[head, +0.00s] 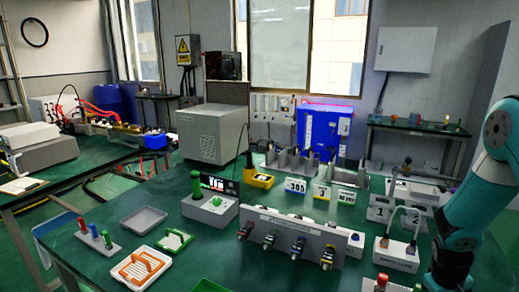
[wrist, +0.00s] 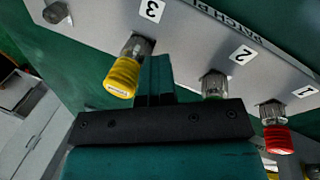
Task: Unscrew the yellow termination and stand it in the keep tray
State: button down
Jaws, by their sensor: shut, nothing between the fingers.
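The yellow termination (wrist: 124,75) sits on the port labelled 3 of the grey patch panel (wrist: 235,30) in the wrist view. My gripper (wrist: 155,80) has its fingers together and empty, just right of the yellow termination; I cannot tell whether they touch. A green termination (wrist: 214,84) is at port 2, partly hidden by my gripper body. A red termination (wrist: 276,130) is at port 1. In the head view, a panel with a row of connectors (head: 300,222) stands mid-table; my gripper is out of that view. I cannot tell which tray is the keep tray.
A grey tray (head: 144,221) lies empty on the green table, left. A white tray with an orange rack (head: 140,268) and a green-edged tray (head: 208,286) lie at the front. A box with a green knob (head: 208,208) stands left of the panel. A grey box with cables (head: 397,251) stands right.

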jog(key=shift+s, duration=0.75)
jog(key=shift+a+p, duration=0.35)
jog(key=shift+a, duration=0.05)
jog(key=p+v, duration=0.2)
jog(key=v, duration=0.1)
jog(key=d+p+v, duration=0.1)
jog(key=p+v, duration=0.1)
jog(key=v, duration=0.1)
jog(key=shift+d+r+p, duration=0.15)
jog(key=shift+d+p, duration=0.1)
jog(key=shift+p, duration=0.15)
